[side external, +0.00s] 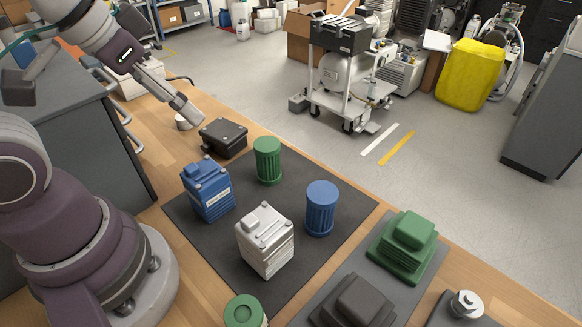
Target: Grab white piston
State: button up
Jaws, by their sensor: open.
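No label marks the white piston, and several pale parts could match the name. A white ribbed block (266,243) with bolt heads on top stands upright on the dark mat. A small white round part (467,302) with a knob sits on a dark base at the lower right. A short pale cylinder (183,122) stands on the wood at the upper left, partly behind my gripper. My gripper (193,116) is at the upper left, pointing down and right, apart from the white block. Its fingers are seen edge-on, open, with nothing visibly held.
The dark mat (300,180) also carries a blue block (207,190), a green cylinder (267,160) and a blue cylinder (320,208). A black box (223,137) sits just right of my gripper. Green (402,247) and black (355,302) stepped blocks stand at the lower right.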

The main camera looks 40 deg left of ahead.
jog(key=m+g+y, duration=0.4)
jog(key=m+y, duration=0.2)
jog(key=m, duration=1.4)
send_near(185, 121)
jog(key=w+a, duration=0.1)
jog(key=a, duration=0.1)
jog(key=x, duration=1)
jog(key=shift+s, duration=0.15)
jog(key=shift+c, duration=0.4)
jog(key=shift+r, duration=0.1)
jog(key=c, duration=1.2)
